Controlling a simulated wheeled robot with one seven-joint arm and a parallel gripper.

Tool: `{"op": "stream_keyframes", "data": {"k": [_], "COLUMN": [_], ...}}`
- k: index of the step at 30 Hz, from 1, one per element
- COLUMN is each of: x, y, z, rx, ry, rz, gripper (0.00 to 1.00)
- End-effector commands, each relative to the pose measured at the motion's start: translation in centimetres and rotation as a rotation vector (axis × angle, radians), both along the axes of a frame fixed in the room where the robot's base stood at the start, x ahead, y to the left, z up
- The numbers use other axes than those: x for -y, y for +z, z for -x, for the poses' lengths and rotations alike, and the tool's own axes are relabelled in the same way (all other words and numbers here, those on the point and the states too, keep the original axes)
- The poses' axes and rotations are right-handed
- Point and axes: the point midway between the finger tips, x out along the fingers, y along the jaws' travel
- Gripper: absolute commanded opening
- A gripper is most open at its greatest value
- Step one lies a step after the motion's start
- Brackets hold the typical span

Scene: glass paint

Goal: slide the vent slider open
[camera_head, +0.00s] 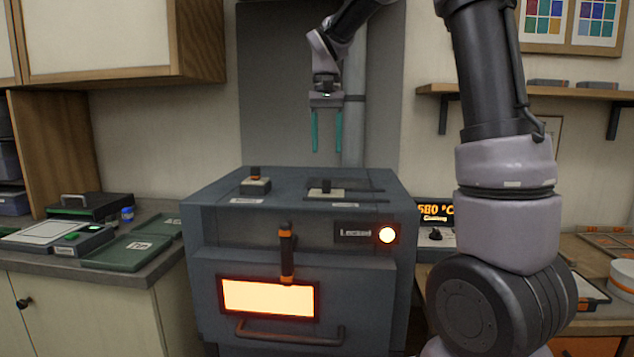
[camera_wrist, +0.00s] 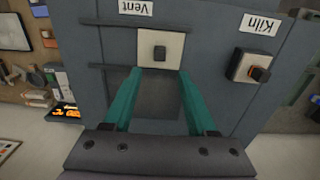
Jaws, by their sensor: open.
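The vent slider (camera_head: 326,190) is a pale square plate with a dark knob, set between two dark rails on top of the grey kiln (camera_head: 214,205). In the wrist view the vent slider (camera_wrist: 160,50) sits by the "Vent" label, with a dark rectangular area just below it in the picture. My gripper (camera_head: 327,150) is open and empty, pointing down above the kiln top, with teal fingers. In the wrist view my gripper (camera_wrist: 158,73) has its fingertips on either side of the view of the slider's lower edge. They appear apart from the knob.
The kiln front has an orange-banded upright handle (camera_head: 287,255) and a glowing window (camera_head: 268,298). Green trays (camera_head: 130,251) lie on the left counter.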

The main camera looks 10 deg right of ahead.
Motion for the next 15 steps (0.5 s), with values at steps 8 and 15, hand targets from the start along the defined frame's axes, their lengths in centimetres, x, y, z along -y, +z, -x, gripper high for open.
{"op": "stream_keyframes", "data": {"k": [8,15], "x": [0.0,0.0], "y": [-5.0,-8.8], "z": [0.2,0.1], "rx": [-0.005,-0.003], "ry": [0.000,0.001], "rz": [-0.001,-0.001], "gripper": [0.57,0.57]}}
